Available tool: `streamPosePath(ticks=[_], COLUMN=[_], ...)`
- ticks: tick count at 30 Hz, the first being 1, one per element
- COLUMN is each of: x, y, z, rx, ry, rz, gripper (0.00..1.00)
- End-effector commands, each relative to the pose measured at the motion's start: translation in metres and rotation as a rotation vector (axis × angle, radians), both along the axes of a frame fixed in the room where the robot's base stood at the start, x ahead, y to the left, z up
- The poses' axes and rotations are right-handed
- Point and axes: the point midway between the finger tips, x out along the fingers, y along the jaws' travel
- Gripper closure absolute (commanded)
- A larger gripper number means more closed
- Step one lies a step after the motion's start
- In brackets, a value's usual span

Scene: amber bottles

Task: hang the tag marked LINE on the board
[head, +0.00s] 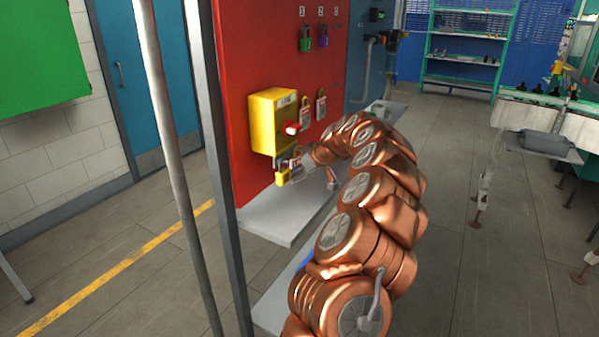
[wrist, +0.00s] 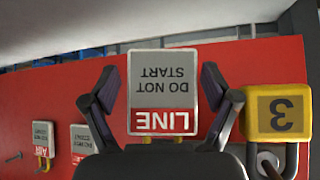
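The LINE tag (wrist: 163,90) is a grey-and-white plate with a red LINE band and "DO NOT START". It appears upside down in the wrist view, in front of the red board (wrist: 255,60). My gripper (wrist: 160,85) has one dark finger on each side of the tag, with a narrow gap at each edge. In the head view my gripper (head: 306,168) is low at the red board (head: 258,45), below the yellow box (head: 265,115); the LINE tag is hard to make out there.
A yellow padlock marked 3 (wrist: 277,112) hangs close beside the tag; it also shows in the head view (head: 283,177). Two other tags (wrist: 43,138) (wrist: 82,140) hang at left in the wrist view. Green (head: 305,43) and purple (head: 323,40) padlocks hang higher. A grey post (head: 215,150) stands left.

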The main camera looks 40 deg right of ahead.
Motion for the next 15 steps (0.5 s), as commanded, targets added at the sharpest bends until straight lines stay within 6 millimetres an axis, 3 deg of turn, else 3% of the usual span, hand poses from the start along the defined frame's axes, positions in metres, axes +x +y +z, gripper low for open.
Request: streamPosePath(ticks=[15], x=[-0.0044], y=[-0.0007], z=[0.005], rx=[-0.001], ry=[-0.001], rz=[-0.001], gripper=[0.03])
